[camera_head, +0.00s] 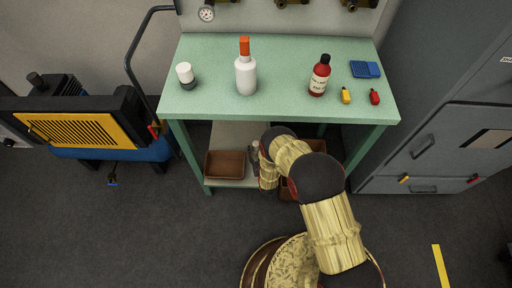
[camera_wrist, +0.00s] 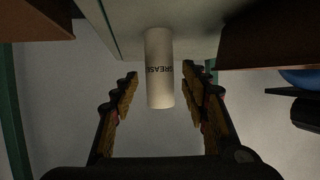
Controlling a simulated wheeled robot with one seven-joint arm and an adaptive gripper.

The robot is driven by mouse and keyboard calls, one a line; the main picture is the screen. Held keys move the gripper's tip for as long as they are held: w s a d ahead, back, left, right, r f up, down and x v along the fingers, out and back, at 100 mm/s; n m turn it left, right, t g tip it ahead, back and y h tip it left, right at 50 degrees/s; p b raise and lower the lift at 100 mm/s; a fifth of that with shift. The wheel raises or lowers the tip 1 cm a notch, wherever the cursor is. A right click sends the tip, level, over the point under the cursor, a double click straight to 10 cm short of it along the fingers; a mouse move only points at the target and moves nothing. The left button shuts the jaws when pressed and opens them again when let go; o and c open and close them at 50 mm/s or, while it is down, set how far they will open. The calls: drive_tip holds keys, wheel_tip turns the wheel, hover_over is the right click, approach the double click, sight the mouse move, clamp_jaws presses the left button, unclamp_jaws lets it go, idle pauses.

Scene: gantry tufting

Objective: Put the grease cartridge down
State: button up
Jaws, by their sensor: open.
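The grease cartridge (camera_wrist: 159,68) is a pale cylinder with dark "GREASE" lettering. In the wrist view it lies between the two fingers of my gripper (camera_wrist: 160,75), with a gap visible on each side. My gripper is open. One end of the cartridge overlaps the pale lower shelf (camera_wrist: 130,27); whether it rests on the shelf is not clear. In the head view my gripper (camera_head: 255,160) is at the bench's lower shelf (camera_head: 234,136), right of a brown bin. I cannot make out the cartridge there.
A brown bin (camera_head: 225,165) sits left of my gripper on the lower shelf; another (camera_head: 316,145) is partly behind my arm. The green bench top (camera_head: 210,60) above holds bottles and small items. Grey drawers (camera_head: 430,150) stand at right.

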drive_tip(key=p+v, duration=0.3)
drive_tip(key=v, duration=0.6)
drive_tip(key=shift+s+r, duration=0.1)
drive_tip(key=shift+s, duration=0.1)
